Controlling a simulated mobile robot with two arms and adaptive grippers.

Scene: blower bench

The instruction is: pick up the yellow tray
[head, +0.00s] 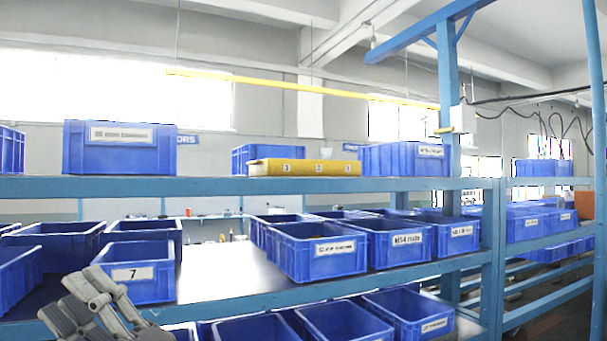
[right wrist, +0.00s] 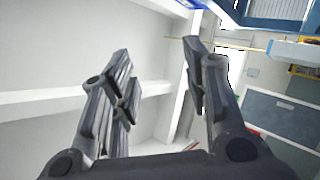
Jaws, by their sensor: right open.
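My left gripper is not in view.
Blue bins stand left (head: 122,158) and right (head: 404,159) of the tray, with another blue bin (head: 262,152) behind it. The top shelf edge (head: 230,187) runs below. More bins, including one labelled 7 (head: 138,292), fill the middle shelf. A blue post (head: 449,100) stands at the right.

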